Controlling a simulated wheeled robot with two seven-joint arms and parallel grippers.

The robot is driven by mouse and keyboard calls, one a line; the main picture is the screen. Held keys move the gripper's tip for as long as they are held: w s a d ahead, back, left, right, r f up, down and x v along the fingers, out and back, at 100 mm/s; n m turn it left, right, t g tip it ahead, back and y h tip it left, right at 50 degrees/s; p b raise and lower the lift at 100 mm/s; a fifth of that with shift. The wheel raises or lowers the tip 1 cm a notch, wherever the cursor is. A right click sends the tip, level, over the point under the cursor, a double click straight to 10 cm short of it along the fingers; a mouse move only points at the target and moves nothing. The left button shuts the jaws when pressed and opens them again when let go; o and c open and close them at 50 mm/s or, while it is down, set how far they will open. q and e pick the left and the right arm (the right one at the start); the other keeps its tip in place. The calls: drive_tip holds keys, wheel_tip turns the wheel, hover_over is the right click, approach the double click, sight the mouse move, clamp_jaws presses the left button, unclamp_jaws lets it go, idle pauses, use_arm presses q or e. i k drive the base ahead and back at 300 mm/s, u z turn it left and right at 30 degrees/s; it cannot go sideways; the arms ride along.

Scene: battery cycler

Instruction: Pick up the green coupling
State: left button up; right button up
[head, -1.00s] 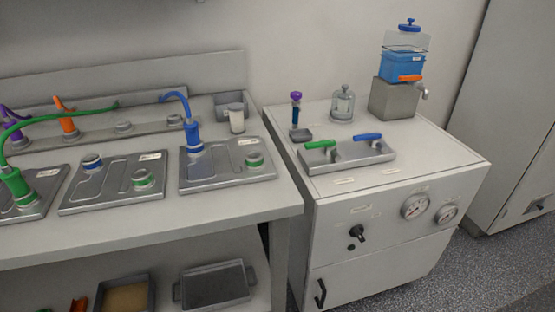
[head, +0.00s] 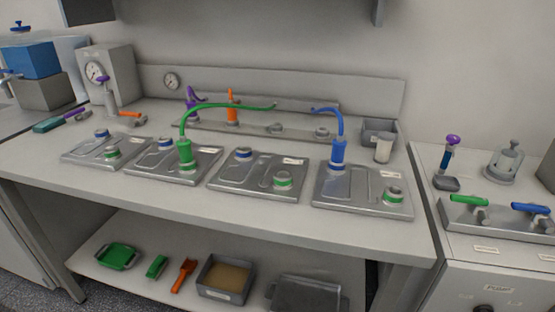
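The green coupling (head: 185,153) stands upright on a port of the second metal plate from the left on the bench. A green hose (head: 222,104) arches from its top to the right, toward the back strip. A blue coupling (head: 338,151) stands on a blue-ringed port of the rightmost plate (head: 362,205), with a short blue hose. Neither of my grippers shows in the head view.
Purple (head: 193,99) and orange couplings (head: 232,108) stand on the back strip. A grey bin (head: 379,131) and a white cup (head: 384,149) are at the right. The bench's front edge (head: 250,215) is clear. A valve cabinet (head: 490,265) stands right.

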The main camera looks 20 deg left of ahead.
sight(183, 145)
drive_tip(key=z, duration=1.4)
drive_tip(key=k, duration=1)
drive_tip(key=u, duration=1.75)
